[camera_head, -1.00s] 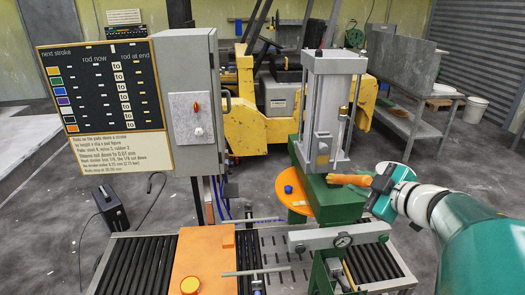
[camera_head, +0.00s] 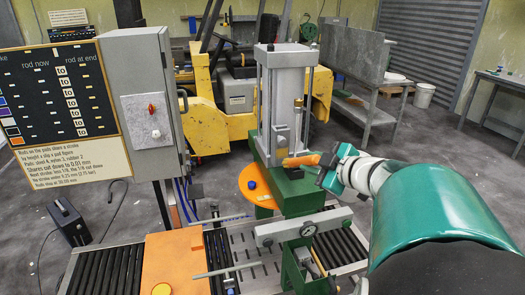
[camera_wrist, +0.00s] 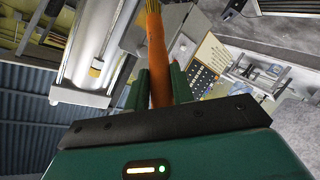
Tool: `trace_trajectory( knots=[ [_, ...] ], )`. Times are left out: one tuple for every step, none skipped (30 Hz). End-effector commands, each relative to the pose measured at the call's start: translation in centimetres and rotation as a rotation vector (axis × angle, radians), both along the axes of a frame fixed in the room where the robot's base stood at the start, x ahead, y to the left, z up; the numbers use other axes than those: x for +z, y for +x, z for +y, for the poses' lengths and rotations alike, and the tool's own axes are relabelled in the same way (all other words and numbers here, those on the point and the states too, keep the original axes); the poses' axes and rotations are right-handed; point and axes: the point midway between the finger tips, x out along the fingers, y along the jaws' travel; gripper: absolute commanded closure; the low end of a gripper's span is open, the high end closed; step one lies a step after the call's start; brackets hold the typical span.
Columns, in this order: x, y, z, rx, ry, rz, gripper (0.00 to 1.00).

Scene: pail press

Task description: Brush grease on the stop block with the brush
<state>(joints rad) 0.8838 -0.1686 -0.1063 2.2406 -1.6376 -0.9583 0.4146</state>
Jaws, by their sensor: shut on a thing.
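My gripper (camera_head: 322,166) is shut on the orange handle of a brush (camera_head: 304,160). I cannot tell whether this is the stop block, or whether the bristles touch anything. A brass-coloured piece (camera_head: 299,103) sits on the rod at the press's right; it also shows in the wrist view (camera_wrist: 97,68).
The press (camera_head: 286,85) stands on a green base (camera_head: 285,190). An orange round table (camera_head: 250,185) with a blue item is left of it. A gauge bar (camera_head: 300,226) and roller conveyor (camera_head: 105,270) are in front. A control box (camera_head: 140,100) and board stand left.

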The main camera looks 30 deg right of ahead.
Motion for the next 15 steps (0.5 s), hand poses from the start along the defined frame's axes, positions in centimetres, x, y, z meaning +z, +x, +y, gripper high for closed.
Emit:
trace_trajectory(
  knots=[
    [0.03, 0.0, 0.0, 0.0, 0.0, 0.0, 0.99],
    [0.03, 0.01, 0.0, 0.0, 0.0, 0.0, 0.99],
    [0.02, 0.03, -0.01, 0.0, 0.0, 0.0, 0.99],
    [0.02, 0.06, -0.02, 0.0, 0.0, 0.0, 0.99],
    [0.02, 0.1, -0.03, 0.0, 0.0, 0.0, 0.99],
    [0.02, 0.15, -0.04, 0.0, 0.0, 0.0, 0.99],
    [0.01, 0.21, -0.05, 0.001, 0.0, -0.001, 0.99],
    [0.02, 0.26, -0.07, 0.001, 0.0, -0.001, 0.99],
    [0.01, 0.33, -0.1, 0.001, 0.0, -0.001, 0.99],
    [0.01, 0.39, -0.1, 0.001, 0.0, -0.001, 0.99],
    [0.0, 0.44, -0.12, 0.001, 0.0, 0.0, 0.99],
    [0.0, 0.51, -0.14, 0.001, 0.0, 0.0, 0.99],
    [0.01, 0.54, -0.14, 0.001, 0.0, -0.001, 0.99],
    [0.01, 0.52, -0.14, 0.001, 0.0, -0.001, 0.99],
    [0.02, 0.52, -0.08, 0.001, 0.0, -0.001, 0.99]
  ],
)
